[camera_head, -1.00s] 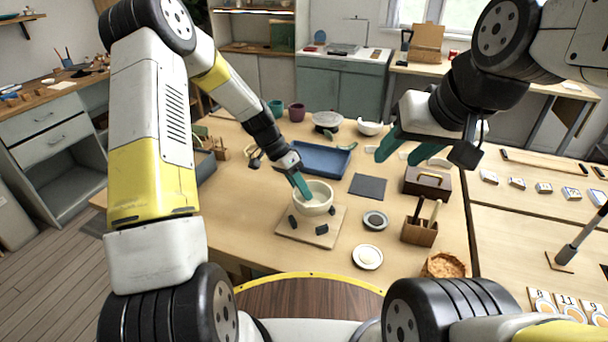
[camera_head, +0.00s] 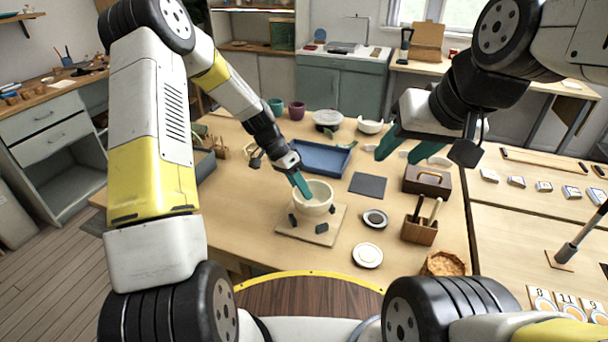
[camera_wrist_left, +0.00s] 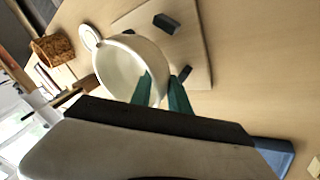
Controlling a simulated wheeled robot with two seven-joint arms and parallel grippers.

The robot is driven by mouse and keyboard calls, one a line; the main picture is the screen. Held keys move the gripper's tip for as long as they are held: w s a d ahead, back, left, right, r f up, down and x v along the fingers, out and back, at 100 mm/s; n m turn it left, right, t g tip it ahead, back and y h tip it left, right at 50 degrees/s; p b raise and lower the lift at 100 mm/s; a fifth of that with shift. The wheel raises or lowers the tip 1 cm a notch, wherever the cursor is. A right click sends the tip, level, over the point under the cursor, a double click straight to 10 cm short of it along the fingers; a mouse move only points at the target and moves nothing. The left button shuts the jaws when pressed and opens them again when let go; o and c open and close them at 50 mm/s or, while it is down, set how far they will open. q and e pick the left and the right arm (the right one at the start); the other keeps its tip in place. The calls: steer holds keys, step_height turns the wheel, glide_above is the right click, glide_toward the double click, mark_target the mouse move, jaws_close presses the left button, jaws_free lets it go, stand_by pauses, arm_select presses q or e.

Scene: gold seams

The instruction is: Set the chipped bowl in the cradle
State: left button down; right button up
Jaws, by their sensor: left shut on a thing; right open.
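The cream bowl (camera_head: 316,204) is upright over the cradle, a square pale board (camera_head: 285,232) with dark blocks (camera_head: 321,228) around the bowl. My left gripper (camera_head: 305,190) is shut on the bowl's rim; in the left wrist view (camera_wrist_left: 162,92) one finger is inside the wall and one outside. The bowl also shows there (camera_wrist_left: 112,68), beside the board (camera_wrist_left: 205,40). I cannot tell whether its base touches the board, and I cannot make out a chip. My right gripper (camera_head: 400,148) is open and empty, high above the table's right side.
A blue tray (camera_head: 320,160) lies behind the cradle. A dark mat (camera_head: 368,186), small dishes (camera_head: 367,256), a wooden tool holder (camera_head: 418,232) and a brown box (camera_head: 427,182) stand to the right. A woven basket (camera_head: 444,264) is front right. Bare table lies left of the cradle.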

arm_select(q)
steer(key=shift+f, duration=0.8)
stand_by(1.7)
steer(key=shift+r, duration=0.1)
steer(key=shift+r, duration=2.25)
steer(key=shift+f, duration=0.1)
steer(key=shift+f, duration=1.25)
steer(key=shift+f, duration=0.95)
stand_by(0.9)
